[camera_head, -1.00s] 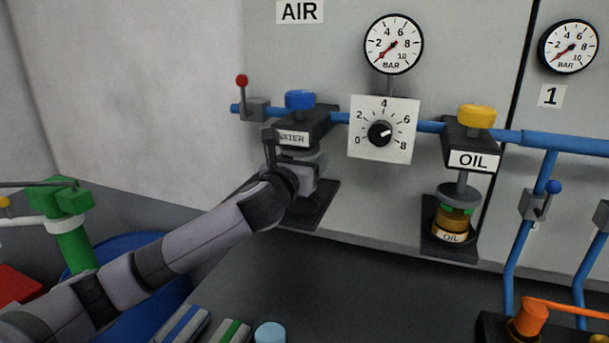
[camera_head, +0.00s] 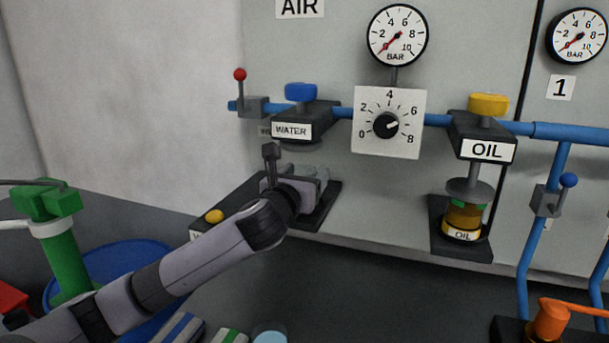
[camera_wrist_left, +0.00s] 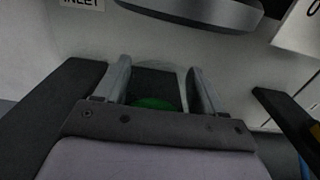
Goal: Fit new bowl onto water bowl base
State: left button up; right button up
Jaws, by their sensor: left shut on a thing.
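The water bowl base (camera_head: 312,120), a dark block with a WATER label and blue knob, is fixed on the blue pipe; its grey underside (camera_wrist_left: 215,12) shows at the top of the left wrist view. My left gripper (camera_head: 306,180) is below it, with a clear gap. It is shut on a bowl (camera_wrist_left: 157,85) that looks clear with a green part, seen between the fingers (camera_wrist_left: 158,72) in the wrist view. The gripper hides most of the bowl in the head view. My right gripper is not in view.

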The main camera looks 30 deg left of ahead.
pick_arm(q)
jog(key=shift+d+f, duration=0.1)
jog(key=shift+f, duration=0.55)
jog(key=o, duration=1.1)
jog(key=shift+f, duration=0.2)
jog(key=shift+r, duration=0.4)
jog(key=shift+s+r, duration=0.1)
jog(key=shift+r, duration=0.05)
jog(key=v, duration=1.1)
jog(key=shift+s+d+r+b, duration=0.1)
jog(key=shift+s+r+b, duration=0.2)
jog(key=shift+s+r, duration=0.1)
